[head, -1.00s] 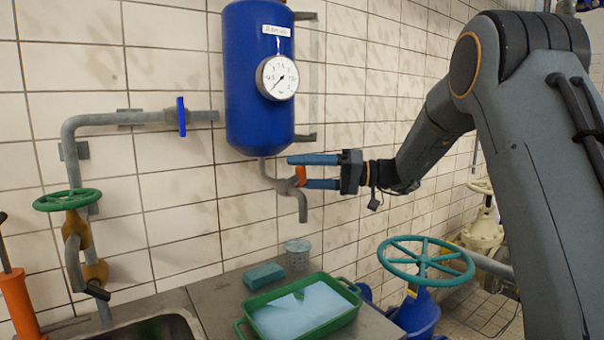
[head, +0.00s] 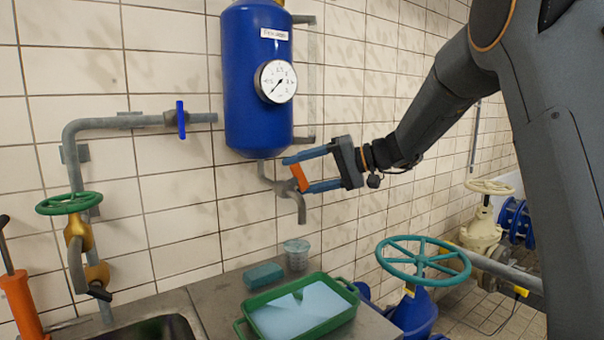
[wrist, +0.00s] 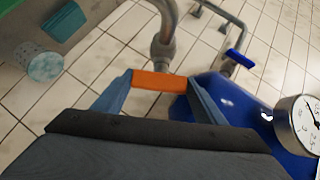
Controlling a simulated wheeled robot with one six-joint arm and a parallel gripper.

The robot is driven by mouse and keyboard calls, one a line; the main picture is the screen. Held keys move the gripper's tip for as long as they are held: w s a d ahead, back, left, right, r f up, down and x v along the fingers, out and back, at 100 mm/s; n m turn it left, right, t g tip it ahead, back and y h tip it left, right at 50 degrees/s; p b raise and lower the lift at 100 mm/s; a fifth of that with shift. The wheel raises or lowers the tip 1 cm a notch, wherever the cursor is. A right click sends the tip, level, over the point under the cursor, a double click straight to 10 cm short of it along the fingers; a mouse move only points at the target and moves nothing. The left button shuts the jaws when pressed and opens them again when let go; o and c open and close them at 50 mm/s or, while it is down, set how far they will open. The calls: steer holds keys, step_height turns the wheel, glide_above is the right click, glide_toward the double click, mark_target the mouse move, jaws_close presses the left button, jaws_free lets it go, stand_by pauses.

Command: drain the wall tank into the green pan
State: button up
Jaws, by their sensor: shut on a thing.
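The blue wall tank (head: 255,100) carries a white gauge (head: 276,81). A grey drain pipe with a down-turned spout (head: 301,208) comes from its bottom. My gripper (head: 297,174) is shut on the orange tap lever (head: 299,177), with one blue finger at each end. The lever leans to the left at its top in the head view. In the wrist view the orange lever (wrist: 160,80) spans between the fingertips. The green pan (head: 318,326) stands on the counter below the spout, with a pale blue surface inside. No stream shows from the spout.
A teal sponge (head: 264,275) and a speckled cup (head: 296,254) stand behind the pan. A teal handwheel (head: 424,258) is right of the counter. A green handwheel (head: 68,203) and a pipe with a blue lever (head: 181,119) are on the left wall.

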steer(key=shift+w+a+r+m, duration=0.1)
steer(key=shift+w+r+m, duration=0.1)
steer(key=shift+m, duration=0.1)
steer(key=o, duration=1)
steer(key=shift+r, duration=0.1)
steer(key=shift+d, duration=0.45)
steer(key=v, duration=0.7)
steer(key=shift+s+d, duration=0.2)
steer(key=shift+s, duration=0.2)
